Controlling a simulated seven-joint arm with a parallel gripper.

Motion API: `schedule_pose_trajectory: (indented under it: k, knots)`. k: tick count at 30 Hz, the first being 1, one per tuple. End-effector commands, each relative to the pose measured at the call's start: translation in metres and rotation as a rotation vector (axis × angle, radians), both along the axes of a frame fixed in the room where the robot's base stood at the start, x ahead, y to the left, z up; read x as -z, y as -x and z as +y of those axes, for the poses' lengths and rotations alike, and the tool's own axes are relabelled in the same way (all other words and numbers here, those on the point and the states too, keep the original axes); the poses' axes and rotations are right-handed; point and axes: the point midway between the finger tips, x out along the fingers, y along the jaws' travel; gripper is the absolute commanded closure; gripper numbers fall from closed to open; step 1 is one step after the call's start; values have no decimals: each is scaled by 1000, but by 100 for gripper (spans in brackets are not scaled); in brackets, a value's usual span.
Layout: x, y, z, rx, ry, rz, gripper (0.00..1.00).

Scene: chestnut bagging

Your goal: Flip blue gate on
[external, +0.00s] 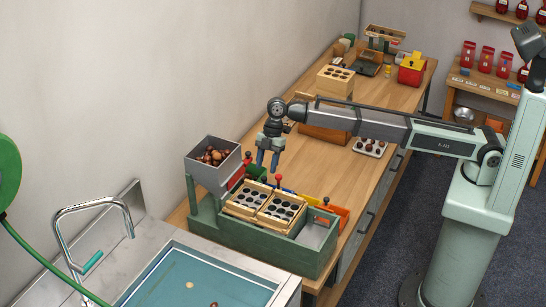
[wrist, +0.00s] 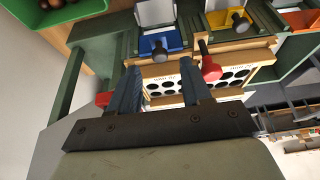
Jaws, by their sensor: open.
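The blue gate (wrist: 161,43) shows near the top middle of the wrist view, a blue plate with a dark knob on it. It sits on the green sorting stand (external: 207,220), just behind the wooden trays. My gripper (external: 267,163) is open and empty, pointing down above the stand's back edge. In the wrist view my gripper (wrist: 160,68) has its fingers spread, with the blue gate beyond the gap between the fingertips. The gripper appears apart from the gate. In the external view the blue gate is too small to make out clearly.
A red knob (wrist: 210,69) stands close to the right finger. A yellow gate (wrist: 229,20) lies right of the blue one. Holed wooden trays (external: 243,211) sit on the stand. A grey hopper (external: 205,180) of chestnuts stands at its left end. The table (external: 330,174) behind has free room.

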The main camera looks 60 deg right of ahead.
Motion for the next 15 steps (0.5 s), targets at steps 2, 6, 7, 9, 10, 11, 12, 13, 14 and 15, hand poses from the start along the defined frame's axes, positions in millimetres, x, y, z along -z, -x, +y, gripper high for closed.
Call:
schedule_pose_trajectory:
  k: [2,6,7,9,10,11,12,13,14,15]
  knots:
    - [-17,-1,-7,1,-2,-3,52]
    - [-43,-1,-17,1,-2,-3,52]
    - [-48,-1,-19,1,-2,-2,52]
    - [-60,-1,-24,1,-2,-2,52]
    - [-65,-1,-26,1,-2,-3,52]
    - [-69,-1,-28,1,-2,-2,52]
    - [-74,-1,-30,1,-1,-2,52]
    - [-78,-1,-32,0,-1,-1,52]
    - [-81,-1,-34,1,-1,-2,52]
    - [-86,-1,-35,1,-2,-2,52]
